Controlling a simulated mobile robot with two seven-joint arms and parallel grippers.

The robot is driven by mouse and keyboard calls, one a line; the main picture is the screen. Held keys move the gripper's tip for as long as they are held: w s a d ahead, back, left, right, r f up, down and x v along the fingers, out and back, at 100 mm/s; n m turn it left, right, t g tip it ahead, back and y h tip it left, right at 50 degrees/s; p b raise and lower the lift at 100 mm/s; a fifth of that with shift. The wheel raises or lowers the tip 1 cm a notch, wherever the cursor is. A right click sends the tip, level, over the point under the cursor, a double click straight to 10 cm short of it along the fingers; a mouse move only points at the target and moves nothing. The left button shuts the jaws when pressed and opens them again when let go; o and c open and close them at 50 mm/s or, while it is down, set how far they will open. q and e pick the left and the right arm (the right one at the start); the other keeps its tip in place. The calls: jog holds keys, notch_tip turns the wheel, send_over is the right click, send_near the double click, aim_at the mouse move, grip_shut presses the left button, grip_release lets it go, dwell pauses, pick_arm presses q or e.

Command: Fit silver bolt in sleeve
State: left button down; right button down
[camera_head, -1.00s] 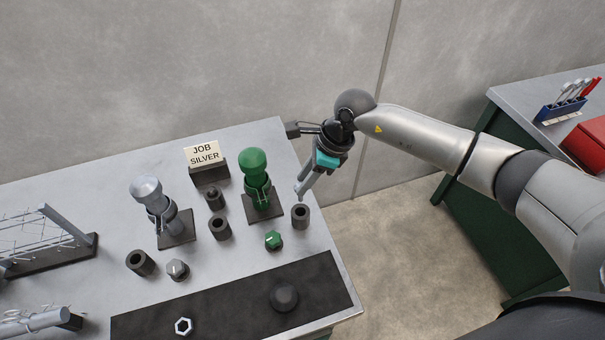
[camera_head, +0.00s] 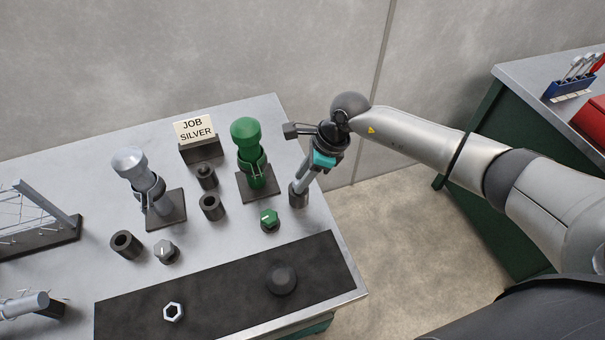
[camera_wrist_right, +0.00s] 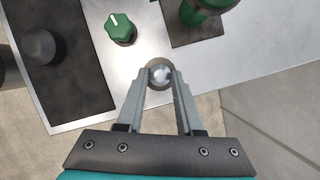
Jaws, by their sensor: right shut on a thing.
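My right gripper (camera_head: 301,181) is shut on the silver bolt (camera_wrist_right: 161,74), whose round end shows between the fingertips in the right wrist view. The fingertips are right at the mouth of a dark sleeve (camera_head: 298,196) near the table's right edge. In the wrist view the sleeve's rim (camera_wrist_right: 158,61) shows around the silver end. The bolt's lower part is hidden, so I cannot tell how deep it sits. My left gripper is not in view.
A green knob (camera_head: 269,219) and a green post in a clamp (camera_head: 249,150) stand close by. A silver post (camera_head: 134,170), a silver knob (camera_head: 166,251), other dark sleeves (camera_head: 125,244) and a JOB SILVER sign (camera_head: 195,130) lie left. A black mat (camera_head: 225,297) is in front.

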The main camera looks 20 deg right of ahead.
jog(key=shift+f, duration=0.3)
jog(key=shift+c, duration=2.3)
grip_release()
jog(key=v, duration=1.5)
jog(key=shift+r+b, duration=0.2)
jog(key=shift+b, duration=0.1)
